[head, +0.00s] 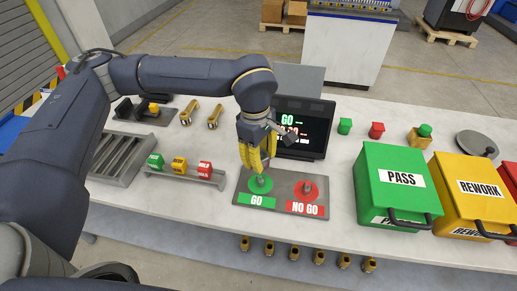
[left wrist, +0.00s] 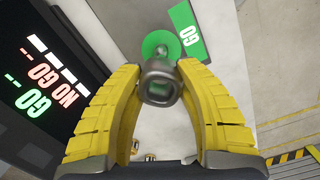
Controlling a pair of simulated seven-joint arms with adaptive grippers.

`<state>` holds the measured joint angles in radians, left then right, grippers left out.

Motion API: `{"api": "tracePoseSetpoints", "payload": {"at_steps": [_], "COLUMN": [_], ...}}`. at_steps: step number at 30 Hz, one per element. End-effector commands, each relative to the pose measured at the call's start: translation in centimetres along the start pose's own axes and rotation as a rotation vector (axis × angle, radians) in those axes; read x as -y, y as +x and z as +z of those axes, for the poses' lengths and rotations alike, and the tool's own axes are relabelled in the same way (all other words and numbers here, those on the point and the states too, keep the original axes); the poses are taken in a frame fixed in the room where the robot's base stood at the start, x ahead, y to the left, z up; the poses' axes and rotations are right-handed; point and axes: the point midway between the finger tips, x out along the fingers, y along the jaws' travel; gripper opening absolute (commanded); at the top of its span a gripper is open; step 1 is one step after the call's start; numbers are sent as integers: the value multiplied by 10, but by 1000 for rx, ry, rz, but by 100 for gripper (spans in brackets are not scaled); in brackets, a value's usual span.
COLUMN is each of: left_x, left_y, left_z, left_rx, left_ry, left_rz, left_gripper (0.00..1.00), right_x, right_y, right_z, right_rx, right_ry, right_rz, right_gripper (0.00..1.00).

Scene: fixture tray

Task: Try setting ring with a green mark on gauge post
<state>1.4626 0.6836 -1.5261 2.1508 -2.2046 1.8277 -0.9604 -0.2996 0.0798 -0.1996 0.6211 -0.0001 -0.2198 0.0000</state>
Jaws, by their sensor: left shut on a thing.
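My left gripper (head: 256,168) has yellow fingers and points down just over the green GO side of the gauge plate (head: 282,206). In the left wrist view its fingers are shut on a grey metal ring (left wrist: 160,84) with a dark opening. I see no green mark on the ring from here. The GO gauge post (head: 262,179) stands on a green disc (head: 260,187), close to the fingertips. The disc also shows behind the ring in the left wrist view (left wrist: 157,42). I cannot tell whether ring and post touch. The NO GO post (head: 306,187) stands on a red disc. My right gripper is out of view.
A dark screen (head: 316,122) stands behind the gripper. A rack with green, yellow and red blocks (head: 187,173) is to the left. A green PASS box (head: 390,165) and a yellow REWORK box (head: 470,170) stand right. White table between plate and PASS box is clear.

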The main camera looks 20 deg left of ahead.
Motion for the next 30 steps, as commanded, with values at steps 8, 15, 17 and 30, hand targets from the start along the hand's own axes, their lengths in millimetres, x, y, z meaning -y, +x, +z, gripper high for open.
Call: {"api": "tracePoseSetpoints", "payload": {"at_steps": [8, 15, 17, 30], "left_x": [0, 0, 0, 0], "left_y": [12, 31, 35, 48], "left_z": [-1, -3, -3, -4], "left_rx": [0, 0, 0, 0], "left_ry": [0, -1, 0, 1], "left_rz": [0, -1, -1, 1], "left_gripper": [0, 0, 0, 0], "right_x": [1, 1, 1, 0], "right_y": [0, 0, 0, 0], "right_z": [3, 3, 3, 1], "right_rx": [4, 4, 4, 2], "right_ry": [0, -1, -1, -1], "right_rz": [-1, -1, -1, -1], "right_gripper": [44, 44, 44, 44]}}
